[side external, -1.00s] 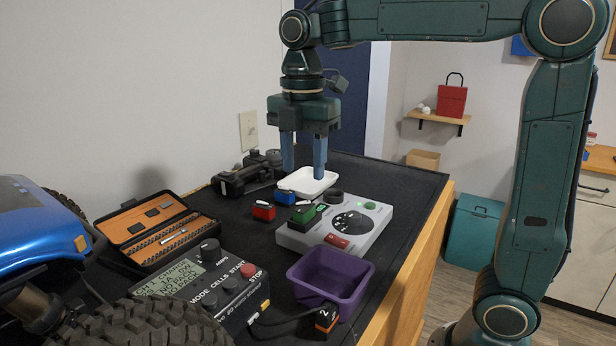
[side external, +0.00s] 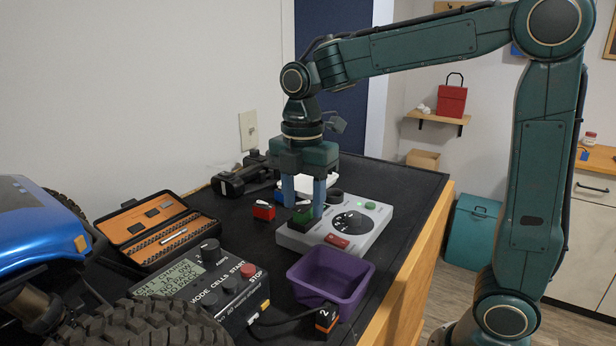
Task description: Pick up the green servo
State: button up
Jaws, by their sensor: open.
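The green servo (side external: 302,217) sits at the left edge of the grey device with the round black dial (side external: 352,224). My gripper (side external: 304,206) points straight down over it, open. Its two blue fingers are low, one at the servo's left and one at its right in the picture. The fingers and the servo overlap in this view, so I cannot tell whether they touch. The servo's upper part is partly hidden.
A red servo (side external: 263,211) stands close on the left. A blue servo (side external: 279,197) and a white tray (side external: 298,182) are partly hidden behind my gripper. A purple bin (side external: 331,278) stands in front, beside a charger (side external: 205,290). The mat's far right is clear.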

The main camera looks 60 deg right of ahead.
jog(key=shift+f, duration=0.4)
grip_shut()
